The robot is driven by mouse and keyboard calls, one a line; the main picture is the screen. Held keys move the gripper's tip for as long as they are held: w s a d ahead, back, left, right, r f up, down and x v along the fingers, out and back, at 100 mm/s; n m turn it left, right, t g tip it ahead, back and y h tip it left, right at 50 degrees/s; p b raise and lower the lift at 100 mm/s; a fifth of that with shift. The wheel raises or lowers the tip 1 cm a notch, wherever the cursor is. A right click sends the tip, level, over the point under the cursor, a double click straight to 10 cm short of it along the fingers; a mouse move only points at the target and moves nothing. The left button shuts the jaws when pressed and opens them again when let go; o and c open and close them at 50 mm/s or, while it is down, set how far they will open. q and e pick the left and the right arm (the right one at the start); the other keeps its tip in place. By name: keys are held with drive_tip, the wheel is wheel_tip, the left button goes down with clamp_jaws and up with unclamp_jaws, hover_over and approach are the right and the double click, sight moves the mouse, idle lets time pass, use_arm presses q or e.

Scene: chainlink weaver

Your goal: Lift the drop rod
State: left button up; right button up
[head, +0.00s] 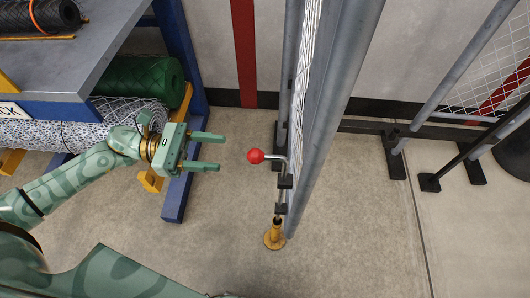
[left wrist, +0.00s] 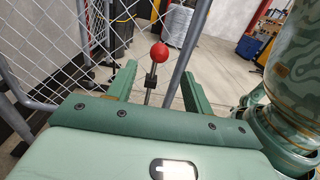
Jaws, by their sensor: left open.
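The drop rod (head: 284,172) stands upright on the gate's near edge, held by dark brackets. Its bent handle ends in a red ball (head: 256,156) that points left. The rod's lower end is at a yellow floor socket (head: 275,236); I cannot tell how deep it sits. My left gripper (head: 220,152) is open and empty, to the left of the red ball, with its fingers pointing at it and a gap between. In the left wrist view, the red ball (left wrist: 159,52) and its stem show between the open fingers, beyond them. My right gripper is not in view.
The mesh gate (head: 335,95) rises just right of the rod. A blue-framed rack (head: 175,190) with a green roll (head: 140,80) and a wire mesh roll (head: 60,137) stands at the left. Fence posts with dark feet (head: 430,183) stand at the right. The floor between rack and gate is clear.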

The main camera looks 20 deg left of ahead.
sight(259, 156)
use_arm(q)
drive_tip(key=b+x, duration=0.1)
drive_tip(key=x, duration=1)
drive_tip(key=shift+w+d, duration=0.1)
drive_tip(key=shift+d, duration=0.2)
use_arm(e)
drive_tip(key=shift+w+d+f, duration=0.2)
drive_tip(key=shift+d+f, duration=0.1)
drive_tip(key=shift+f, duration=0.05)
